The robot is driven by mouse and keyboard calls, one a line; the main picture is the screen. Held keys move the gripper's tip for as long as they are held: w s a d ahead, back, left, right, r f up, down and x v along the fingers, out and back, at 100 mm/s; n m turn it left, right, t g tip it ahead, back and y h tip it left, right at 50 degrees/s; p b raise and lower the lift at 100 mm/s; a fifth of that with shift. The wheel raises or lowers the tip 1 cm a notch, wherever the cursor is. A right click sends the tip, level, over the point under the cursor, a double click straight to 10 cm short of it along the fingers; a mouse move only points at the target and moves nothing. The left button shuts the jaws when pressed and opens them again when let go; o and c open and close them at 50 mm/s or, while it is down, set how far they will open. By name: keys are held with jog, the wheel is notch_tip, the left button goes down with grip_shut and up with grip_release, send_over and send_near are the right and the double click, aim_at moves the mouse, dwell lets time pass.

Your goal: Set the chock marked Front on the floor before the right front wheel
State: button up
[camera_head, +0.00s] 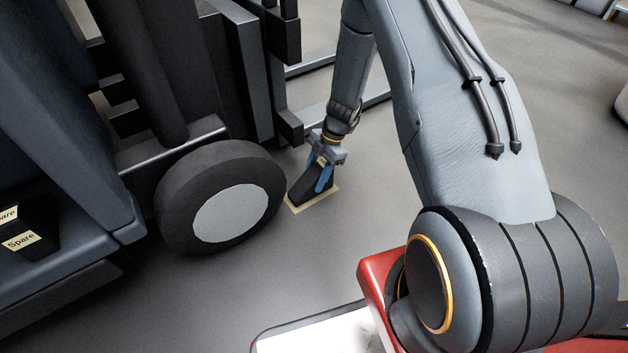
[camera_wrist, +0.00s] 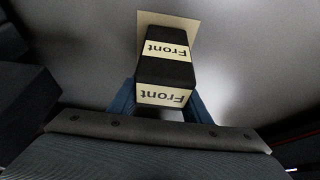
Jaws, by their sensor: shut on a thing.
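The black chock (camera_head: 307,190) has cream labels reading Front, clear in the wrist view (camera_wrist: 168,72). My gripper (camera_head: 323,178) is shut on it, with a blue finger on each side; its fingers also show in the wrist view (camera_wrist: 160,104). The chock is at a cream patch (camera_head: 326,197) on the floor, just right of the front wheel (camera_head: 232,200). The patch also shows beyond the chock in the wrist view (camera_wrist: 190,20). I cannot tell whether the chock touches the floor or the tyre.
The truck's mast and forks (camera_head: 305,68) stand behind the wheel, close to my arm. The grey floor (camera_head: 240,285) in front of the wheel is open.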

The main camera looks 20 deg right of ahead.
jog(key=shift+f, duration=0.15)
jog(key=shift+f, duration=0.15)
jog(key=o, duration=1.4)
jog(key=p+v, duration=0.5)
jog(key=v, duration=0.7)
jog(key=shift+a+r, duration=0.15)
jog(key=shift+r, duration=0.15)
